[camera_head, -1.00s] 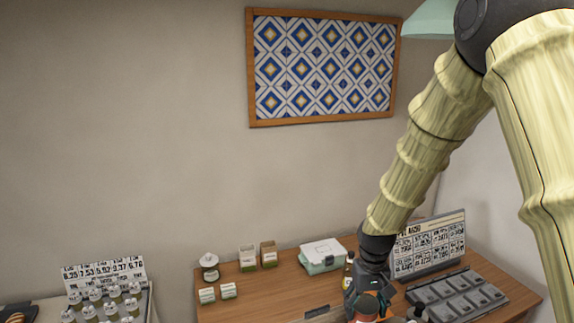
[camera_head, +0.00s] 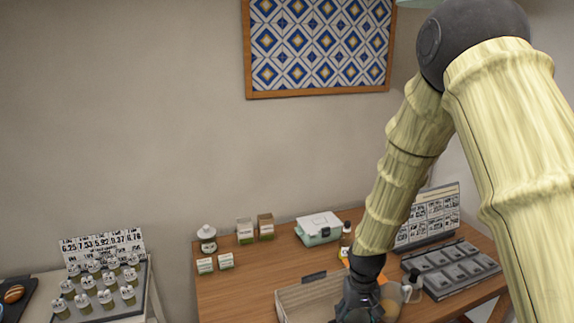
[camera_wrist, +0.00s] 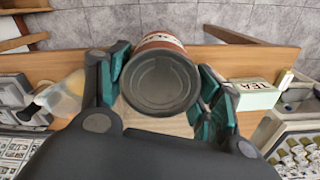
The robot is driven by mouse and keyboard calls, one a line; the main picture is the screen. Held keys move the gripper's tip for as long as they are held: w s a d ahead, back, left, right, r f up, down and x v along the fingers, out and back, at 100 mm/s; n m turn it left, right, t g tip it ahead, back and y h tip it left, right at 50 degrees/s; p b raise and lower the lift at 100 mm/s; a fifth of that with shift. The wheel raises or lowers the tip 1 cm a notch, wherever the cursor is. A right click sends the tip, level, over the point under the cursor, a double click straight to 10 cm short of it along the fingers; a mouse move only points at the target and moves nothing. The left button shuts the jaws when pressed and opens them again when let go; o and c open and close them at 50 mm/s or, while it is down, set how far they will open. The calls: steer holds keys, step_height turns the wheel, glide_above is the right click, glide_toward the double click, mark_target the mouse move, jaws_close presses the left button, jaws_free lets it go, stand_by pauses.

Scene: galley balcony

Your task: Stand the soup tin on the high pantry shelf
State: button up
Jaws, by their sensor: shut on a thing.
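The soup tin (camera_wrist: 160,80) is in the wrist view, its round grey end facing the camera and a red and white label showing at the far side. My gripper (camera_wrist: 163,92) is shut on it, with a teal finger on each side. In the head view my gripper (camera_head: 358,300) is low, by the right end of an open box on the wooden table; the tin is mostly hidden there. I cannot pick out the high pantry shelf in either view.
The wooden table (camera_head: 245,285) holds an open box (camera_head: 290,300), a white-lidded case (camera_head: 319,228), small jars and cartons, and a grey compartment tray (camera_head: 450,268). A tray of jars (camera_head: 95,290) stands at left. A TEA box (camera_wrist: 256,96) shows in the wrist view.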

steer(key=s+f+b, duration=0.3)
steer(key=f+b, duration=0.2)
steer(key=f, duration=0.8)
steer(key=shift+s+a, duration=0.35)
steer(key=shift+s, duration=0.05)
